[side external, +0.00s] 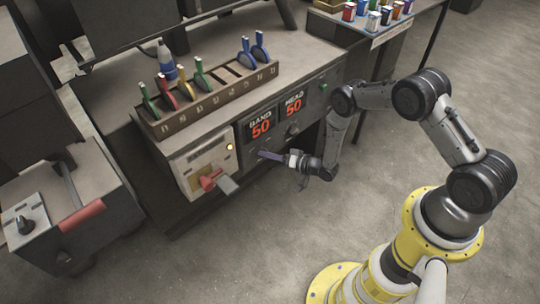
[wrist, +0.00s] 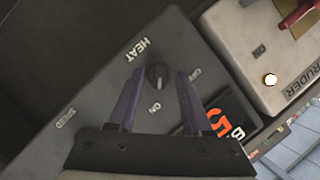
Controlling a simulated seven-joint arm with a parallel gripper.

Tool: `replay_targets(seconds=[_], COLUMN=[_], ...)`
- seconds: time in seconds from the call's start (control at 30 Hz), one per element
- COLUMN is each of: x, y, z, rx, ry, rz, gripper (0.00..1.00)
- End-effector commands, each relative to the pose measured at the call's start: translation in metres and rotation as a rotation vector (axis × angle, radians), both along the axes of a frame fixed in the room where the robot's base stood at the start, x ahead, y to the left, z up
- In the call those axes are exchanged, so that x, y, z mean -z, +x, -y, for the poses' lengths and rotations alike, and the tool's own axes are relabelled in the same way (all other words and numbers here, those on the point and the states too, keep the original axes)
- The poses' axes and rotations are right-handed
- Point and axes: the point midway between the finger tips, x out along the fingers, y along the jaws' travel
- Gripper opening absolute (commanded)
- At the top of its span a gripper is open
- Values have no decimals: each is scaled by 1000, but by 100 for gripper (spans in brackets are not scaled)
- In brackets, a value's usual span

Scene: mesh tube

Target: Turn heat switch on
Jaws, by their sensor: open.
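The heat switch (wrist: 157,77) is a small black knob on a dark grey panel in the wrist view. The word HEAT is printed on one side of it, and OFF and ON lie around it. Which label the knob points to is hard to tell. My gripper (wrist: 161,72) is open, with its two purple fingers on either side of the knob; contact cannot be seen. In the side external view my gripper (side external: 272,156) is at the front of the control panel below the BAND display, and the heat switch cannot be made out there.
The BAND display (side external: 261,126) and HEAD display (side external: 293,105) both read 50. A pale panel with a red lever (side external: 210,180) and a lit lamp (side external: 230,146) stands to the left. A rack (side external: 205,105) of coloured-handled tools sits on the bench above. The floor in front is clear.

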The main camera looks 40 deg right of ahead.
Motion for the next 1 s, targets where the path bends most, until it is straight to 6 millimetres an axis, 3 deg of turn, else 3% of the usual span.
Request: replay_targets(seconds=[0.27, 0.7, 1.0], x=[-3, -27, -36], y=[-11, -94, -125], z=[4, 30, 38], rx=[2, 5, 2], ry=[-1, 0, 0], rz=[-2, -2, 1], gripper=[50, 50, 50])
